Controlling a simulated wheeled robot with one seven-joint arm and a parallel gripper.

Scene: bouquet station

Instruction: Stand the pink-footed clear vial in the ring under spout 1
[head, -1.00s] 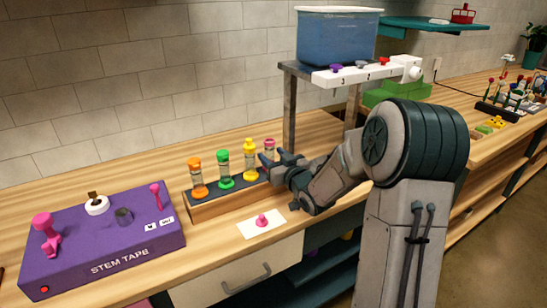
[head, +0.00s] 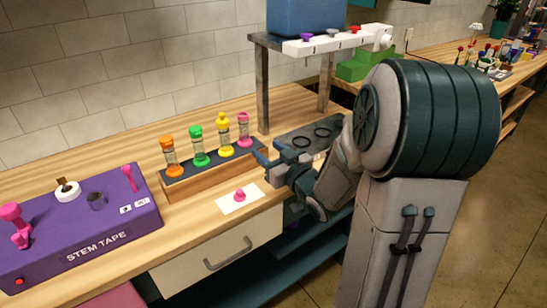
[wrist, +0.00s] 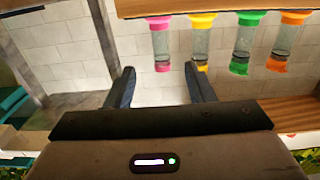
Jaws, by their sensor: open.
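The pink-footed clear vial (head: 243,130) stands upright at the right end of the dark-topped wooden rack (head: 205,185). In the wrist view, which is upside down, the vial (wrist: 160,45) appears between my fingertips but beyond them. My gripper (head: 263,158) is open and empty, just in front of the rack's right end; the wrist view shows both fingers (wrist: 159,70) apart. A dark plate with rings (head: 300,142) lies under the spout stand (head: 330,42). Two rings show, both empty; my arm hides part of the plate. The numbers on the stand are too small to read surely.
Yellow (head: 224,135), green (head: 198,147) and orange (head: 170,157) vials stand left of the pink one. A white card with a pink knob (head: 239,196) lies in front of the rack. The purple stem tape box (head: 90,225) is at left. The stand's post (head: 262,90) rises right of the rack.

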